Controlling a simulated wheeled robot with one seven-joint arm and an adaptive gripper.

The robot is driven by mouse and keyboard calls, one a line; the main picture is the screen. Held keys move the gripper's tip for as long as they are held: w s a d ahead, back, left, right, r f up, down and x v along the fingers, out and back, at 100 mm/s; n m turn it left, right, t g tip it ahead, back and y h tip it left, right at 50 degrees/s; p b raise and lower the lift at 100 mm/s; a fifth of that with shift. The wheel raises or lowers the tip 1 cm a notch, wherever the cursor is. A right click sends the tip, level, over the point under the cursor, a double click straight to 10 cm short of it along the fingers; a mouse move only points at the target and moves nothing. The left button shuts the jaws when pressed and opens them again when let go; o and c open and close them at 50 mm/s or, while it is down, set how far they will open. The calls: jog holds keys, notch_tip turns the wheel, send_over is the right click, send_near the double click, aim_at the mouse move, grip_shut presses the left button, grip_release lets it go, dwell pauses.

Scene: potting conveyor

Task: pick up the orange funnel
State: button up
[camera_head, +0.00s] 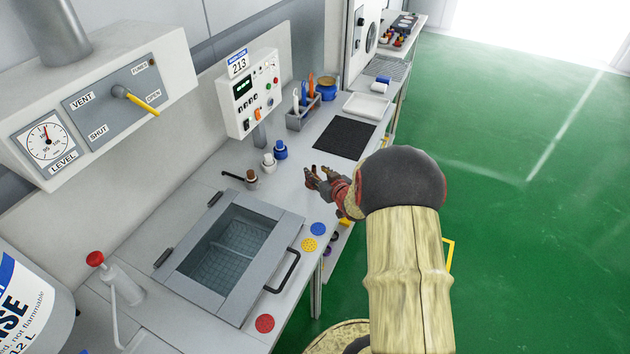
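I cannot clearly make out an orange funnel. A small orange-brown patch (314,168) shows right at my gripper's fingers, too small to identify. My gripper (308,177) is over the bench near its front edge, right of the sink, with its dark fingers apart. It appears empty, though the patch beside it is partly hidden. A slim orange item (311,84) stands in the grey tool holder (301,122) at the back, well away from my gripper.
A sink (235,250) with a grey frame lies left of my gripper. A blue-capped bottle (280,151) and a white bottle (268,163) stand behind it. A black mat (343,138) and white tray (366,106) lie farther back. Green floor (530,220) is open to the right.

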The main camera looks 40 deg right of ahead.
aim_at(315, 172)
jog(key=x, duration=0.3)
jog(key=shift+w+f+b, duration=0.2)
jog(key=shift+f+b, duration=0.05)
jog(key=shift+b, duration=0.15)
jog(key=shift+c, duration=1)
jog(key=c, duration=0.7)
grip_shut()
